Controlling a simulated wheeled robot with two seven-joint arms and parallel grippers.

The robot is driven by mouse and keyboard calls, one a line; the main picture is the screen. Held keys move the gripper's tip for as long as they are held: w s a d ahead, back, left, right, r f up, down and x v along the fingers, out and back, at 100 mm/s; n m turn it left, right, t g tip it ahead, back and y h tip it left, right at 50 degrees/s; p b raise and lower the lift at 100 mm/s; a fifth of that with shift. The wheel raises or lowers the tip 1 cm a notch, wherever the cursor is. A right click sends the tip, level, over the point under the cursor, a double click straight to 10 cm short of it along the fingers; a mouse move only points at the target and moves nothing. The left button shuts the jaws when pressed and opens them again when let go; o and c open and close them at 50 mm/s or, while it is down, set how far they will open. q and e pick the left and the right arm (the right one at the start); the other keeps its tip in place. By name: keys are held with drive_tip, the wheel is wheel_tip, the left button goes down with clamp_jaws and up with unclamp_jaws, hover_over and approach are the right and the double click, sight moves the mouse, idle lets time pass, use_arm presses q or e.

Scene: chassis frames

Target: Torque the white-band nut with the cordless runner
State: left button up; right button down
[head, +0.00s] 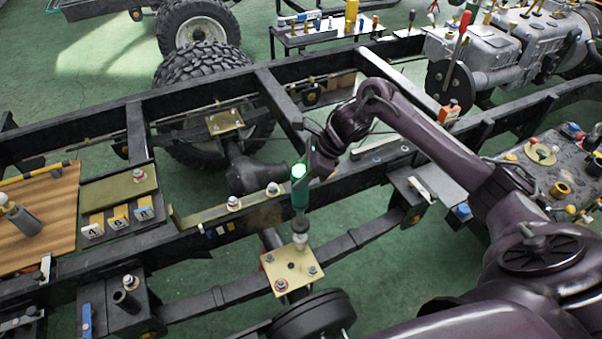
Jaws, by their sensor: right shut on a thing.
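My right gripper (320,160) is shut on the green cordless runner (300,197), with a lit green top. The runner is roughly upright over the chassis rail, and its lower end points down at a tan plate (292,270) on the axle. A pale, white-looking piece (300,239) shows at the runner's lower end, at the plate's far edge; I cannot tell whether this is the white-band nut or whether they touch. Other small nuts or studs sit at the plate's corners. My left gripper is not in view.
The dark chassis rail (130,258) runs across the frame, with two pale-topped fittings (234,203) on a bracket. Numbered blocks (118,217) and a wooden board (38,215) lie at left. A cluttered metal tray (520,172) is at right. Green floor shows between the rails.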

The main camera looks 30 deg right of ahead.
drive_tip(key=shift+w+b, duration=0.1)
drive_tip(key=shift+b, duration=0.35)
drive_tip(key=shift+f+b, duration=1.1)
drive_tip(key=shift+b, duration=0.45)
idle(1.0)
drive_tip(key=shift+f+b, duration=0.5)
drive_tip(key=shift+b, duration=0.05)
idle(1.2)
drive_tip(key=shift+f, duration=0.2)
idle(0.4)
drive_tip(key=shift+s+f+b, duration=0.15)
drive_tip(key=shift+s+b, duration=0.1)
drive_tip(key=shift+b, duration=0.45)
idle(0.4)
idle(0.8)
drive_tip(key=shift+r, duration=0.2)
